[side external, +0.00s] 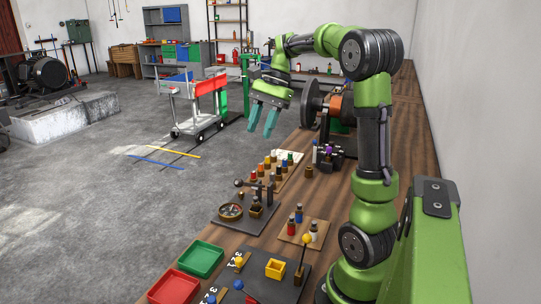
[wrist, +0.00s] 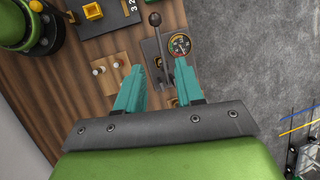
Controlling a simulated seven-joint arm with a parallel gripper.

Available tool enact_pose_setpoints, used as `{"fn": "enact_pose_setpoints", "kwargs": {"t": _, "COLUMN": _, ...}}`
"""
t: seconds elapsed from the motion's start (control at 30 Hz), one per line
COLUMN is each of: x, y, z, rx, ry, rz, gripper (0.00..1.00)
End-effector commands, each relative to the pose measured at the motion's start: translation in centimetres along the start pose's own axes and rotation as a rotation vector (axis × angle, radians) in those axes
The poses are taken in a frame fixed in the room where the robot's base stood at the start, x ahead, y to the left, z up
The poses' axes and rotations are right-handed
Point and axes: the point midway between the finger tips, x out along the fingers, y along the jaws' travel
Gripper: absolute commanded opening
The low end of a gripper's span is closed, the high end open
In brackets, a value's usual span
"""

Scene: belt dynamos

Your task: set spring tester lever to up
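A dark plate with a round dial gauge (side external: 230,211) and a lever (side external: 239,183) with a dark ball knob stands on the bench; I take it for the spring tester. The lever arm lies roughly level, its knob on the left in the side view. The wrist view also shows the lever's knob (wrist: 155,19) and the gauge (wrist: 180,44), with the lower part of the plate partly hidden by my fingers. My gripper (side external: 262,120), with teal fingers, is open and empty, high above the bench and apart from the lever; its fingers also show in the wrist view (wrist: 158,78).
A dark panel with a yellow box (side external: 275,268) and a yellow-knobbed lever (side external: 305,239) is nearer the camera, beside green (side external: 201,259) and red (side external: 174,288) trays. Small bottles (side external: 299,213) stand right of the gauge plate. Several coloured pegs (side external: 278,163) stand behind it.

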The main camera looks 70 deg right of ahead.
Motion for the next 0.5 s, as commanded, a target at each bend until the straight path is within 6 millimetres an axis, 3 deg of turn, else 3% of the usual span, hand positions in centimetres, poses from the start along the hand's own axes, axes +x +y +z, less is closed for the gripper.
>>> {"fn": "enact_pose_setpoints", "kwargs": {"t": 0.17, "x": 1.5, "y": 0.2, "z": 0.4, "rx": 0.015, "ry": -0.018, "rz": 0.009, "gripper": 0.37}}
{"fn": "enact_pose_setpoints", "kwargs": {"t": 0.5, "x": 8.6, "y": 0.2, "z": 0.6, "rx": 0.012, "ry": -0.019, "rz": 0.009, "gripper": 0.37}}
